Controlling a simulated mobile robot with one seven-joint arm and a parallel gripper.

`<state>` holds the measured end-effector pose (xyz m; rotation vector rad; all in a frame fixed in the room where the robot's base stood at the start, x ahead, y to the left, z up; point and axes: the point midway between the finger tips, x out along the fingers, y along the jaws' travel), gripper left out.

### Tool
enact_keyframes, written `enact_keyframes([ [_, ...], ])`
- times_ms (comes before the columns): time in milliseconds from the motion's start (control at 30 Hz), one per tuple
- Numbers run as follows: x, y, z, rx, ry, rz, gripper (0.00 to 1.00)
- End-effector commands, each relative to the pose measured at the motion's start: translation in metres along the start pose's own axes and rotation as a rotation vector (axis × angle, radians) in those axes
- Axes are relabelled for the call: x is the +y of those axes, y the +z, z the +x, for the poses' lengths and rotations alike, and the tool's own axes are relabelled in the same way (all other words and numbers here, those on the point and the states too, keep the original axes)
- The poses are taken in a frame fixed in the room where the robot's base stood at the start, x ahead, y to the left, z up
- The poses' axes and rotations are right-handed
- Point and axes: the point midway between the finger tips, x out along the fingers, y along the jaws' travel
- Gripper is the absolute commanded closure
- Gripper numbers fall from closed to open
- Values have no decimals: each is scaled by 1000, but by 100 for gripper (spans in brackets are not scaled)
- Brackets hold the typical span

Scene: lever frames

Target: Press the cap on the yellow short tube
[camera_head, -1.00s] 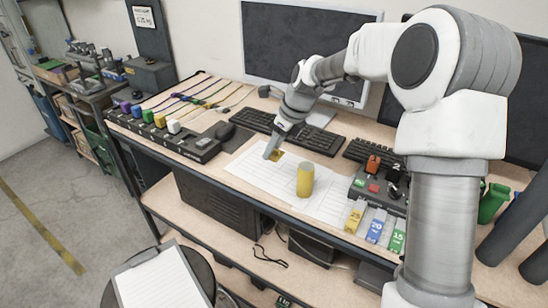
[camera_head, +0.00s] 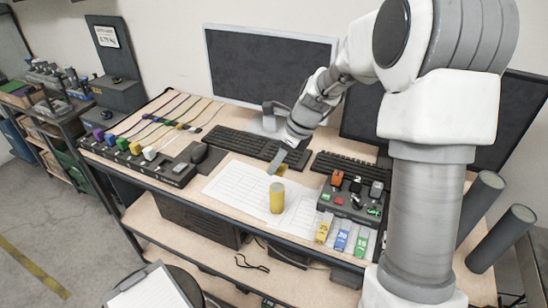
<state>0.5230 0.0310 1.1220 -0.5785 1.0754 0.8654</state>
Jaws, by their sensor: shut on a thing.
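The yellow short tube (camera_head: 277,199) stands upright on white paper sheets (camera_head: 236,188) near the middle of the desk. My gripper (camera_head: 278,164) is just above and behind the tube in the picture, pointing down. It is shut on a small yellow piece (camera_head: 282,170), which looks like the cap; the fingers partly hide it. The piece appears apart from the tube's top, with a small gap in the picture. I cannot tell its exact height or whether it is centred over the tube.
Keyboards (camera_head: 250,143) and monitors stand behind. A dark box with coloured parts (camera_head: 352,197) and yellow, blue and green numbered labels (camera_head: 342,236) are right of the tube.

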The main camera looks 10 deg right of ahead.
Motion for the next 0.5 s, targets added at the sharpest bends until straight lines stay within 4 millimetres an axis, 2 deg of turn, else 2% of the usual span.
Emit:
enact_keyframes([
  [500, 0, -18, 44, 1, 1, 2, 95],
])
